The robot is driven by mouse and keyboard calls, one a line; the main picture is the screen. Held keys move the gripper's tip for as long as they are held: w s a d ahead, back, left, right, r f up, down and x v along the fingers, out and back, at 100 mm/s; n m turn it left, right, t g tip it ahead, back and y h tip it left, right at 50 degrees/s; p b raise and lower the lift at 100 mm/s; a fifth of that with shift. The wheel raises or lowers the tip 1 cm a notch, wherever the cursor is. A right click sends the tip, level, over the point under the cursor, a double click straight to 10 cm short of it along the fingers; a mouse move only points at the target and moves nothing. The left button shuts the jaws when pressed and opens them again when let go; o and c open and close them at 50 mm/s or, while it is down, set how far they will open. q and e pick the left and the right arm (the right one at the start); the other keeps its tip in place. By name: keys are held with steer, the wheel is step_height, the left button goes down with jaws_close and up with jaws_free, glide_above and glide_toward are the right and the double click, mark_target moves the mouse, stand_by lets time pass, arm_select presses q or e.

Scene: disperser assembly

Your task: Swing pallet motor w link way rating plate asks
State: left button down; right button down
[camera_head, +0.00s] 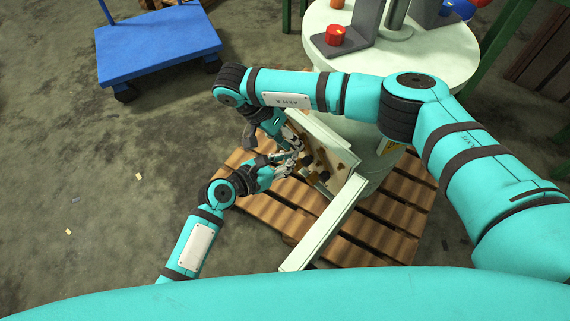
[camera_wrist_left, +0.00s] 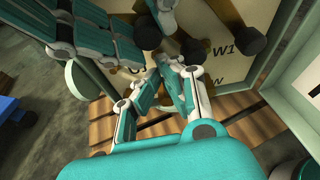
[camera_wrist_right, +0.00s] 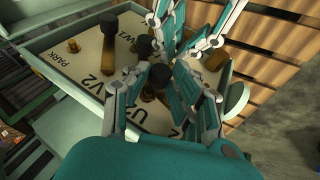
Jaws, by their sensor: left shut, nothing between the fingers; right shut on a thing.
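The motor's open terminal box (camera_head: 355,185) has a cream plate (camera_wrist_right: 85,58) marked PARK, W1, U2 and V2. Several dark-headed brass posts stand on it. The plate also shows in the left wrist view (camera_wrist_left: 245,68). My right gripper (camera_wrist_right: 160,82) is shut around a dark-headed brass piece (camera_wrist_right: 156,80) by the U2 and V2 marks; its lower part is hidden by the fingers. My left gripper (camera_wrist_left: 172,75) is shut and empty over the plate, below the W1 mark. In the head view the left gripper (camera_head: 291,158) and right gripper (camera_head: 297,146) nearly overlap.
A blue cart (camera_head: 155,45) is at upper left. The floor at left is mostly clear.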

arm_select(q)
steer(key=shift+a+r, duration=0.1)
steer(key=shift+r, duration=0.25)
steer(key=shift+r, duration=0.75)
arm_select(e)
steer(key=c, duration=1.1)
jaws_free()
